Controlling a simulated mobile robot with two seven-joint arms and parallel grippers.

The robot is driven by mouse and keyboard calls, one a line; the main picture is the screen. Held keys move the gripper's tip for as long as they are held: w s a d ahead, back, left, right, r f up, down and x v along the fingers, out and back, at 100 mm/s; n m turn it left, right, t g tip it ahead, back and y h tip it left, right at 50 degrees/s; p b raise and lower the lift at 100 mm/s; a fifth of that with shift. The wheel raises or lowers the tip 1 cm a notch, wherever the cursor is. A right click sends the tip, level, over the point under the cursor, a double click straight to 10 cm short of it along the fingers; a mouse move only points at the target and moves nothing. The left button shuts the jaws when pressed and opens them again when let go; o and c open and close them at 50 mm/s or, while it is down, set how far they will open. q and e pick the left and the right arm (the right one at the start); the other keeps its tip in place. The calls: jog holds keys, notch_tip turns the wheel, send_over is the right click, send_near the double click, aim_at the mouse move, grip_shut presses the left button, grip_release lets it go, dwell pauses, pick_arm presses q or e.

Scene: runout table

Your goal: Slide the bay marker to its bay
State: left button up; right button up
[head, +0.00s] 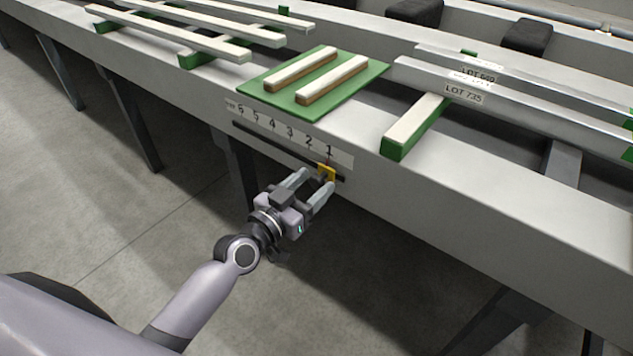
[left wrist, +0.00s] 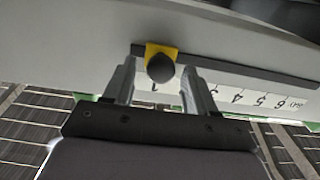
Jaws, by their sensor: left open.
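The bay marker is a small yellow plate (head: 327,172) with a dark knob, set on a dark slot (head: 262,143) in the table's front face. It stands just under the number 1 on the white number strip (head: 290,132). My left gripper (head: 318,180) is open, with its fingers on either side of the marker. In the left wrist view the yellow marker (left wrist: 161,58) and its round black knob show between the two fingertips (left wrist: 160,75). I cannot tell whether either finger touches the knob. My right gripper is in neither view.
A green mat (head: 360,85) with two pale bars lies on the runout table (head: 480,185) above the strip. Long pale bars rest on green supports at the back left. Metal bars with LOT labels (head: 463,93) lie at the right. The floor in front is clear.

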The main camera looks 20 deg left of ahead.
pick_arm(q)
jog(key=shift+x, duration=1)
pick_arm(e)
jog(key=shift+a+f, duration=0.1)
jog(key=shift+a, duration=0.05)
